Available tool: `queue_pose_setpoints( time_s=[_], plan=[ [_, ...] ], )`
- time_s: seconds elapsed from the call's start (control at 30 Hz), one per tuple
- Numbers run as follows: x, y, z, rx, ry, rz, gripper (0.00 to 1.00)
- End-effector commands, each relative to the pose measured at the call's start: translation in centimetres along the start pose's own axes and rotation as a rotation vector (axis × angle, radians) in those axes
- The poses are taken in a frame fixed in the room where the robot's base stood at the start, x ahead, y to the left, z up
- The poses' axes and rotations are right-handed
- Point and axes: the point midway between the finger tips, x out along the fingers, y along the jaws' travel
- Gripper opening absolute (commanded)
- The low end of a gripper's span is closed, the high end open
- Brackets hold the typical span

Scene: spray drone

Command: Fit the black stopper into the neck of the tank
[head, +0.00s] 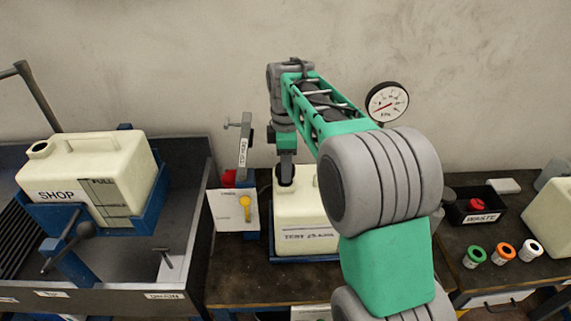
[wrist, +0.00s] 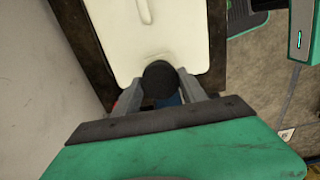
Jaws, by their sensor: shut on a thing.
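The cream tank (head: 295,212) with lettering on its front, partly hidden by my arm, stands in a blue tray on the middle bench. My gripper (head: 286,175) points down over the tank's top left part, where the neck is hidden. In the wrist view my gripper (wrist: 162,86) is shut on the black stopper (wrist: 160,78), a round dark piece between the two grey fingers. The tank (wrist: 152,35) lies right behind the stopper in that view. I cannot tell whether the stopper touches the neck or is inside it.
A second cream tank (head: 105,165), marked SHOP, sits in a blue cradle at left. A white card with a yellow handle (head: 245,207) and a grey clamp stand (head: 243,140) are close left of my gripper. A gauge (head: 387,103), WASTE bin (head: 479,218) and coloured-rimmed cups (head: 503,252) are right.

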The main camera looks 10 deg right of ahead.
Motion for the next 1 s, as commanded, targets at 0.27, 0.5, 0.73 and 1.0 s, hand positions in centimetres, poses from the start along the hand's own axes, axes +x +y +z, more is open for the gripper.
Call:
queue_pose_setpoints(
  time_s=[0.27, 0.5, 0.73, 1.0],
  plan=[
    [0.8, 0.0, 0.0, 0.0, 0.0, 0.0, 0.0],
    [1.4, 0.0, 0.0, 0.0, 0.0, 0.0, 0.0],
    [1.9, 0.0, 0.0, 0.0, 0.0, 0.0, 0.0],
    [2.6, 0.0, 0.0, 0.0, 0.0, 0.0, 0.0]
  ],
)
